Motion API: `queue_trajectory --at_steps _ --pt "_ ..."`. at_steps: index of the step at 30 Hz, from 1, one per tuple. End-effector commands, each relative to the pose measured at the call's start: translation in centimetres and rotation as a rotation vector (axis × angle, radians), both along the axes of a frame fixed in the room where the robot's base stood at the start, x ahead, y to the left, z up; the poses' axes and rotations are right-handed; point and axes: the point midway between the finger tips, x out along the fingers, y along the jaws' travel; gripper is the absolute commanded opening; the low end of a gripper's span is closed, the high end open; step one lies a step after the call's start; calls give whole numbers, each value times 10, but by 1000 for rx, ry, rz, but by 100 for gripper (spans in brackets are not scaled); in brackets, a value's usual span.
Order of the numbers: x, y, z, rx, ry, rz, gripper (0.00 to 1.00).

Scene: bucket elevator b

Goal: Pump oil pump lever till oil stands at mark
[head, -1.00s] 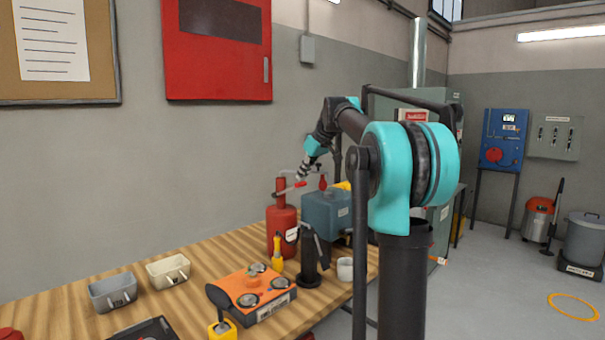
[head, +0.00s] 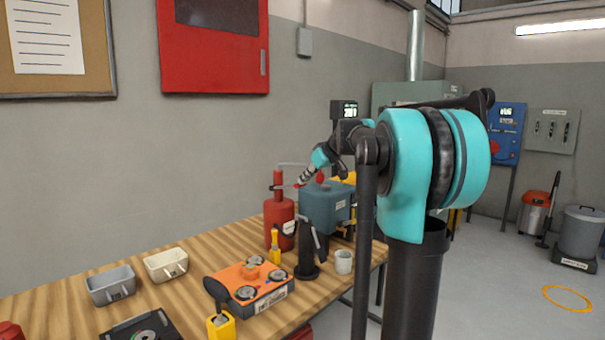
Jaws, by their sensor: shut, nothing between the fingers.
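A blue-grey box-shaped unit (head: 322,212) stands at the far end of the wooden bench, with a red knob-like part (head: 320,176) on top. A thin lever-like bar with a red end (head: 297,186) shows at its upper left, close to the red cylinder. I cannot tell which unit this bar belongs to. My gripper (head: 301,181) is shut and holds nothing. Its fingertips point down at the bar's red end; contact is too small to tell. No oil level or mark can be made out.
A red cylinder (head: 279,222) stands left of the blue-grey unit. An orange tray unit (head: 247,279), yellow bottle (head: 274,247), black stand (head: 307,252) and white cup (head: 343,261) are in front. Two bins (head: 111,285) (head: 166,264) sit at the left. The wall is behind.

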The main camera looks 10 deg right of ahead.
Motion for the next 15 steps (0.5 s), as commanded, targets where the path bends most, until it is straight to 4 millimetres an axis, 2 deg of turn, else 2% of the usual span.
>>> queue_trajectory --at_steps 6,15 --pt "-9 -7 -32 100 -137 -2 0" --pt "-12 -9 -68 217 -297 -1 0"
